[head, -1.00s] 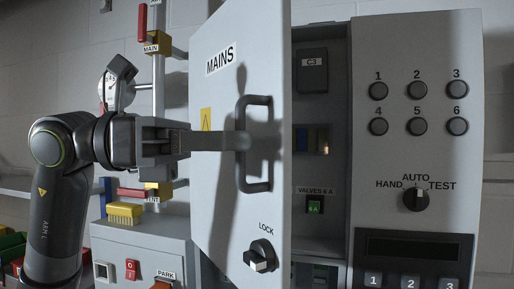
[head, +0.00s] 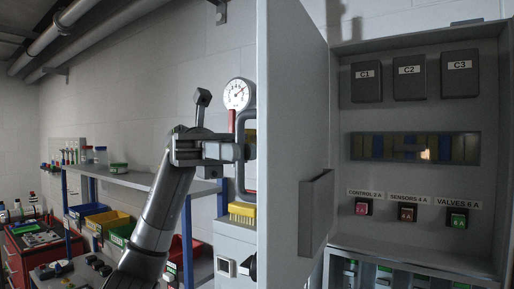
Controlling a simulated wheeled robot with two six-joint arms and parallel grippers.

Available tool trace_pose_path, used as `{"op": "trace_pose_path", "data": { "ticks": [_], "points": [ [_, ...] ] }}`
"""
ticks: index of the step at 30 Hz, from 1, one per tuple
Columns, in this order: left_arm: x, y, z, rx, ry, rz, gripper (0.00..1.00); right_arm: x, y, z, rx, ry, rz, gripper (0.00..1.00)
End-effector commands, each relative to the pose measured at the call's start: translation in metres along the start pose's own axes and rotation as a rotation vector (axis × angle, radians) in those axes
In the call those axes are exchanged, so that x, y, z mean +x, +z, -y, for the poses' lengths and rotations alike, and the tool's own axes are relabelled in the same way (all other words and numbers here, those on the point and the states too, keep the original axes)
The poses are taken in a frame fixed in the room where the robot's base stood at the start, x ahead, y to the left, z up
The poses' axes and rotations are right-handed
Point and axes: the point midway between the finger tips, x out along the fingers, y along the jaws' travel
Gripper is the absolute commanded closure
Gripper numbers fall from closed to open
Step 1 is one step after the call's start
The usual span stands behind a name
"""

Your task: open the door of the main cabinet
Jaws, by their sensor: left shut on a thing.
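The main cabinet's door (head: 290,110) stands wide open, swung to the left, with its inner face toward me. The cabinet (head: 408,222) shows its inside: covers C1, C2 and C3, a striped panel strip and several labelled switches. The grey door handle (head: 246,112) sticks out to the left of the door's free edge. My left gripper (head: 240,152) is shut on the handle's middle; the door edge partly hides its fingertips. The door's outer face and lock are mostly hidden. My right gripper is not in view.
A round gauge (head: 238,94) stands behind the handle. A shelf (head: 140,180) with coloured bins (head: 105,220) runs along the left wall. A red tool cart (head: 30,250) stands at far left. A flat pocket (head: 316,212) juts from the door's inner face.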

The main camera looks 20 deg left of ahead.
Motion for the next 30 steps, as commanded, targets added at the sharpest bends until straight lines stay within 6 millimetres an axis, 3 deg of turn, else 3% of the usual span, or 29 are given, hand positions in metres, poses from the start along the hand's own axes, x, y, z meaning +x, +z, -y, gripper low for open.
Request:
{"op": "trace_pose_path", "data": {
  "ticks": [6,18,19,24,30],
  "points": [
    [-0.011,0.001,0.003,-0.002,0.004,0.004,1.0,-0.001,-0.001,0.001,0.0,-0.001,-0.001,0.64],
    [-0.013,0.001,0.003,-0.003,0.004,0.004,1.0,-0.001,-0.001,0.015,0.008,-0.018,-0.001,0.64],
    [-0.013,0.001,0.003,-0.003,0.004,0.004,0.88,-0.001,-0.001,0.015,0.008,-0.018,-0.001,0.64],
    [-0.012,0.001,0.003,-0.002,0.003,0.003,0.68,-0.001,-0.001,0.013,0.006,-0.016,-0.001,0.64],
    [-0.012,0.001,0.003,-0.002,0.002,0.002,0.68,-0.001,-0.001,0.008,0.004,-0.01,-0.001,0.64]
  ]
}}
